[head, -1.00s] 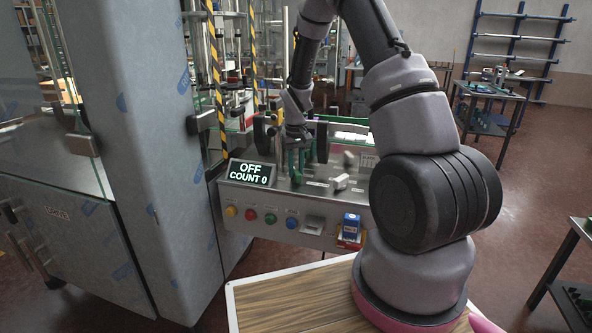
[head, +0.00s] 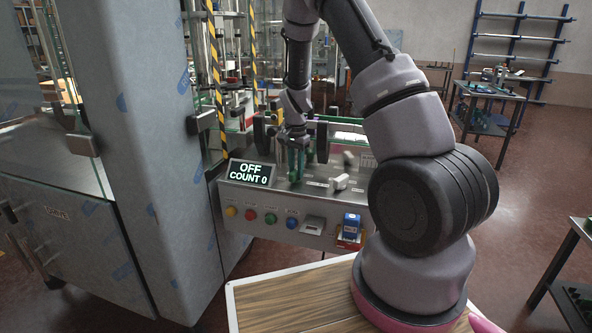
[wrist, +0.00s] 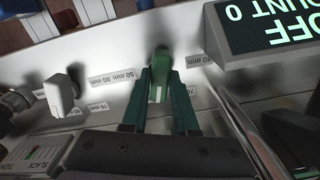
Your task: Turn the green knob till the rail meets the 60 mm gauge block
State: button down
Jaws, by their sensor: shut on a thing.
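The green knob (wrist: 160,64) stands on the slanted metal panel (wrist: 215,125) in the wrist view, between the two dark green fingers of my gripper (wrist: 158,88). The fingers are shut on it. In the head view my gripper (head: 296,170) reaches down to the panel just right of the display, and its fingers mostly hide the knob. Small mm labels, upside down in the wrist view, lie around the knob. I cannot pick out the 60 mm gauge block for sure, nor whether the rail touches it.
The display (head: 250,173) reads OFF, COUNT 0. A pale handle (head: 341,182) is right of my gripper, and shows as a white lever (wrist: 61,92) in the wrist view. Coloured buttons (head: 270,218) line the front. A tall grey machine cabinet (head: 165,150) stands left.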

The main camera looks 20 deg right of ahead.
aim_at(296, 171)
jog(key=shift+m, duration=1.1)
jog(key=c, duration=0.7)
grip_release()
jog(key=shift+r, duration=0.1)
notch_tip(296, 171, up, 11)
jog(key=shift+f, duration=0.2)
jog(key=shift+r, duration=0.1)
